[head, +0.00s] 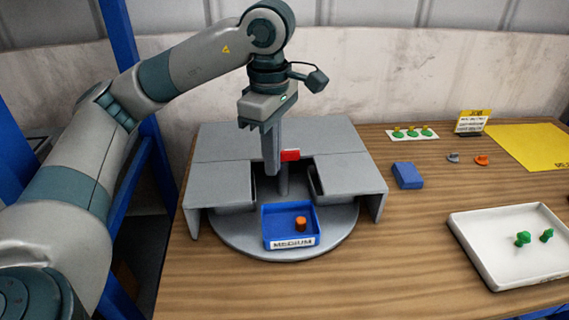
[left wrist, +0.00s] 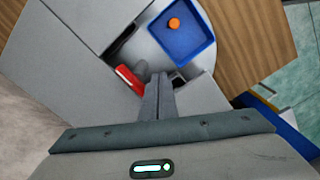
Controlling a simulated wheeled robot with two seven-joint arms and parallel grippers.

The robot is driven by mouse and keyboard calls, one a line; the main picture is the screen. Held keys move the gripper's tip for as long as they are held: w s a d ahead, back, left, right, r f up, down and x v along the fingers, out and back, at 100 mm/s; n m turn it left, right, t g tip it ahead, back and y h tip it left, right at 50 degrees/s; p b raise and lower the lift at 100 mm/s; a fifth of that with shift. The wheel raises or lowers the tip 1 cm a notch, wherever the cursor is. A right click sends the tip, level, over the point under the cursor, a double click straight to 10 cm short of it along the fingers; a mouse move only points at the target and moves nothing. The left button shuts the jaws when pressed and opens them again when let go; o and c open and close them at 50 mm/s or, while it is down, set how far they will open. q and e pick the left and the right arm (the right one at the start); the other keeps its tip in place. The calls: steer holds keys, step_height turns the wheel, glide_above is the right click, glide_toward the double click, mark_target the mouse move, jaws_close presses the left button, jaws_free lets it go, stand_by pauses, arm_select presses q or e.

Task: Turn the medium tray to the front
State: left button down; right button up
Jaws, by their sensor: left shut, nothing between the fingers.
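The medium tray (head: 267,226) is a blue open box with a white label reading MEDIUM. It sits at the front of the round grey turntable (head: 240,244), in the gap of the grey cover (head: 222,183), with an orange part (head: 300,223) inside. It also shows in the left wrist view (left wrist: 185,52). A red piece (head: 290,155) is by the turntable's central post (head: 283,180). My left gripper (head: 271,170) is shut and empty, pointing down beside the post, behind the tray and apart from it. My right gripper is not in view.
To the right lie a blue block (head: 407,175), a white tray (head: 477,240) with green parts, a white card (head: 411,133) with green pieces, small grey and orange parts, a yellow sign and a yellow mat (head: 525,145). The wooden table front is clear.

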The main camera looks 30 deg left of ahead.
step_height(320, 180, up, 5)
steer(key=p, duration=0.4)
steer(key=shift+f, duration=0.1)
